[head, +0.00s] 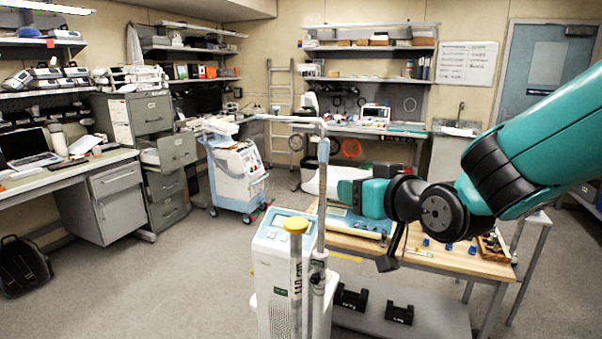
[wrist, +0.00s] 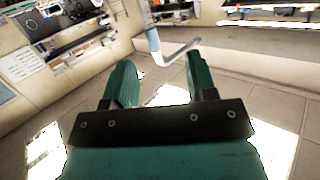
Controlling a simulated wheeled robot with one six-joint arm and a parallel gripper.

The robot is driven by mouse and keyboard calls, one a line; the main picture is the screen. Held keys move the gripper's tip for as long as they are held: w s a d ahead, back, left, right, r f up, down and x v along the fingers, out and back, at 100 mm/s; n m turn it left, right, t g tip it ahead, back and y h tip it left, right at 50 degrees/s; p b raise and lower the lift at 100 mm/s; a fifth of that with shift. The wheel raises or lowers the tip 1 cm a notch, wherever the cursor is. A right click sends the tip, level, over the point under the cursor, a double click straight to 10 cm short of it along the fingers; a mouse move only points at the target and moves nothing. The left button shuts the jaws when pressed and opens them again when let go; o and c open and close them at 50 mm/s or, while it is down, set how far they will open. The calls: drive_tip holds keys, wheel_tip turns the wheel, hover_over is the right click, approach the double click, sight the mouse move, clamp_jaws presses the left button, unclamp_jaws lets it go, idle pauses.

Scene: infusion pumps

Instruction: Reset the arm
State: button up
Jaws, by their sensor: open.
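My teal arm reaches in from the right of the head view, raised above the workbench. My gripper (head: 355,196) is at its left end, close to the metal pole (head: 322,190) of the pump stand. In the wrist view my gripper (wrist: 165,85) shows two teal fingers spread apart with nothing between them. A pale bent bar (wrist: 172,55) shows beyond the fingertips; I cannot tell whether it touches them. The white infusion pump (head: 280,265) stands upright at the front centre, with a yellow-capped post (head: 296,226) before it.
A wooden-topped workbench (head: 455,260) with small blue and brown parts stands under my arm. Black blocks (head: 399,313) sit on its lower shelf. A wheeled white-blue machine (head: 238,175) stands behind. Open floor (head: 160,280) lies at left.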

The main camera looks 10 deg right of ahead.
drive_tip(key=s+f+n+g, duration=0.2)
drive_tip(key=s+g, duration=0.5)
drive_tip(key=s, duration=0.6)
drive_tip(key=s+f+n+g+h, duration=0.1)
drive_tip(key=s+f+g, duration=0.3)
drive_tip(key=s, duration=0.9)
drive_tip(key=g+b, duration=0.1)
drive_tip(key=g, duration=0.2)
drive_tip(key=shift+a+f+n, duration=0.35)
drive_tip(key=shift+a+n, duration=0.05)
drive_tip(key=shift+c, duration=0.6)
drive_tip(key=shift+a, duration=0.15)
